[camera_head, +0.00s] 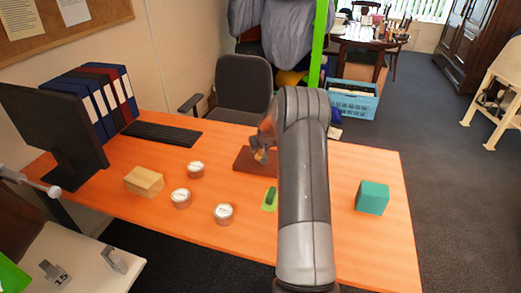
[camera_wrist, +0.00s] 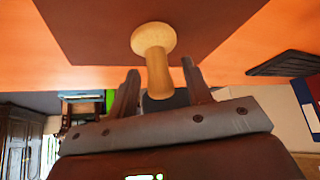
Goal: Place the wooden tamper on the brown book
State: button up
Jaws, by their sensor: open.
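The brown book (camera_head: 242,160) lies flat on the orange table, partly hidden behind my arm. It fills the top of the upside-down wrist view (camera_wrist: 95,30). The wooden tamper (camera_wrist: 153,40) is pale wood with a round wide end and a narrower handle. Its wide end appears to rest on the book, with the handle pointing towards my gripper. My gripper (camera_wrist: 161,66) is open, with one finger on each side of the handle and gaps showing. In the head view my gripper (camera_head: 263,145) is over the book, and the tamper is hardly distinguishable there.
Several round tins, including one at the front (camera_head: 224,214), and a wooden block (camera_head: 144,181) stand left of the book. A green object (camera_head: 270,197) lies close in front. A teal box (camera_head: 372,197) stands on the right. A keyboard (camera_head: 162,134) and monitor (camera_head: 50,130) are at left.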

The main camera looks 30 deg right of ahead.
jog(key=v, duration=1.2)
jog(key=s+a+r+n, duration=0.2)
jog(key=s+a+r, duration=1.45)
jog(key=a, duration=0.25)
jog(key=s+a, duration=0.4)
jog(key=s, duration=0.7)
jog(key=s+a+r+y, duration=0.1)
jog(key=s+a, duration=0.4)
jog(key=s, duration=0.7)
jog(key=shift+r+n+g, duration=0.2)
jog(key=shift+n+g, duration=0.1)
jog(key=shift+g, duration=0.1)
